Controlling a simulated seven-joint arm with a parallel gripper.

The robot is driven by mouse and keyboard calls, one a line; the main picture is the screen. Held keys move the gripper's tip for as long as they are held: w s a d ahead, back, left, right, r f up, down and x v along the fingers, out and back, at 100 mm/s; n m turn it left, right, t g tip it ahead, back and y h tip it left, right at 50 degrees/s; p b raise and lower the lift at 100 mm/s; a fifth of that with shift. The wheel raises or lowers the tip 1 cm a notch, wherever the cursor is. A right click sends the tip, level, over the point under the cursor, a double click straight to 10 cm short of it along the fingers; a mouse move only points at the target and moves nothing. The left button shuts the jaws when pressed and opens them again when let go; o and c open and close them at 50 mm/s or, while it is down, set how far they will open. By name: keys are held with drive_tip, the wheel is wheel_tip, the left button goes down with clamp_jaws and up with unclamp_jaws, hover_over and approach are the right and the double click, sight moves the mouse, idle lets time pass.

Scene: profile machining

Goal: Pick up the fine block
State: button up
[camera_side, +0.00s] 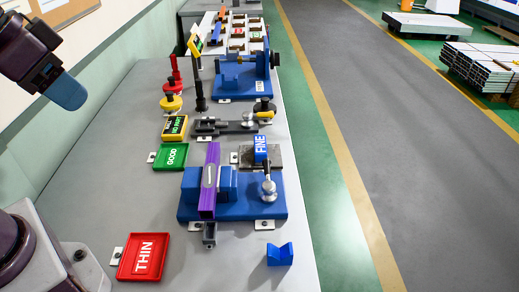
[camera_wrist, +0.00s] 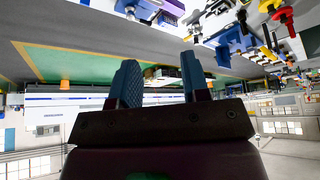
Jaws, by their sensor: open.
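The fine block (camera_side: 261,149) is blue with a white FINE label. It stands on a dark grey plate (camera_side: 246,158) right of the table's middle, behind the large blue fixture. My gripper (camera_side: 66,92) is raised at the upper left of the side view, far from the block; one blue finger shows there. In the wrist view my gripper (camera_wrist: 160,78) shows two blue fingers spread apart with nothing between them. I cannot make out the fine block in the wrist view.
The blue fixture (camera_side: 250,207) holds a purple profile (camera_side: 209,182). A silver-knobbed post (camera_side: 268,187) stands close in front of the fine block. Red THIN (camera_side: 144,257) and green GOOD (camera_side: 171,156) trays, a blue V-block (camera_side: 280,255) and a black clamp (camera_side: 225,127) lie around. The table's left side is clear.

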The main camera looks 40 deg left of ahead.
drive_tip(key=o, duration=0.5)
drive_tip(key=shift+c, duration=0.2)
drive_tip(key=shift+d+f, duration=0.1)
